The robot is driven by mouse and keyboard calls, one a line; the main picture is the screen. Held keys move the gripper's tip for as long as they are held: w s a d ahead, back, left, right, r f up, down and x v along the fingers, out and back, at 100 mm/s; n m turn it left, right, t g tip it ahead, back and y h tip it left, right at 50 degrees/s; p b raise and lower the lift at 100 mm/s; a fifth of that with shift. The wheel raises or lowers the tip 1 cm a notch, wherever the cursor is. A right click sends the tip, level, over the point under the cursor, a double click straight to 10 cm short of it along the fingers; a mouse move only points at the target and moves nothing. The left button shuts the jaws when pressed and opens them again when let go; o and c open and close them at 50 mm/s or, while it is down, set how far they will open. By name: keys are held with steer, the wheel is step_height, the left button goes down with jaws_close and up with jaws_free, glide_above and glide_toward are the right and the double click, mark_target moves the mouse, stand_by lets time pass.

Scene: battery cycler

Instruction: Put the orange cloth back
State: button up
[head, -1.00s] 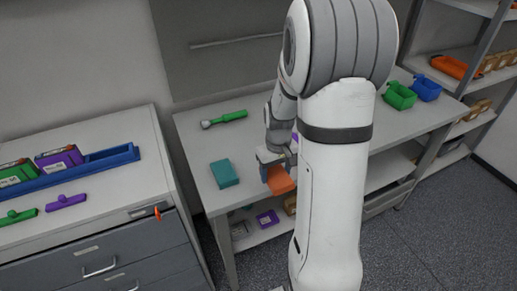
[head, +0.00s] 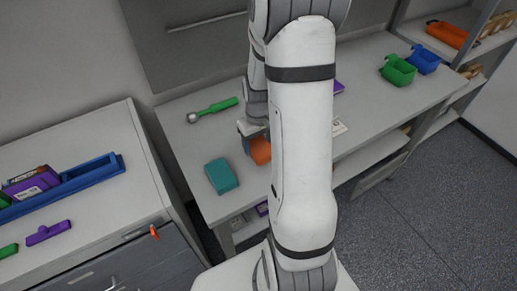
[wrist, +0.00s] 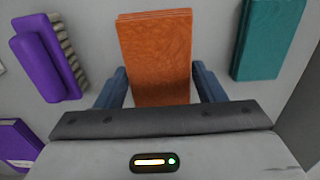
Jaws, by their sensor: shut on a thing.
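The orange cloth (wrist: 156,60) is a folded block between the two fingers of my gripper (wrist: 157,88) in the wrist view. My gripper is shut on it. In the head view the cloth (head: 260,151) shows under my gripper (head: 254,138), over the workbench, partly hidden behind my arm. Whether the cloth touches the bench top is unclear. A teal folded cloth (head: 221,176) lies on the bench to the left of it; it also shows at the upper right of the wrist view (wrist: 268,38).
A purple brush (wrist: 46,57) lies left of the cloth in the wrist view, with a purple box (wrist: 17,143) below it. A green-handled tool (head: 214,109) lies on the bench (head: 190,150). Bare bench surrounds the teal cloth.

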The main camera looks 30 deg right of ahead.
mark_target(259, 151)
steer(key=shift+s+d+f+p, duration=0.15)
steer(key=shift+f+p, duration=0.15)
steer(key=shift+f, duration=1.75)
steer(key=shift+f, duration=0.1)
steer(key=shift+f, duration=0.2)
steer(key=o, duration=1)
steer(key=shift+r, duration=0.15)
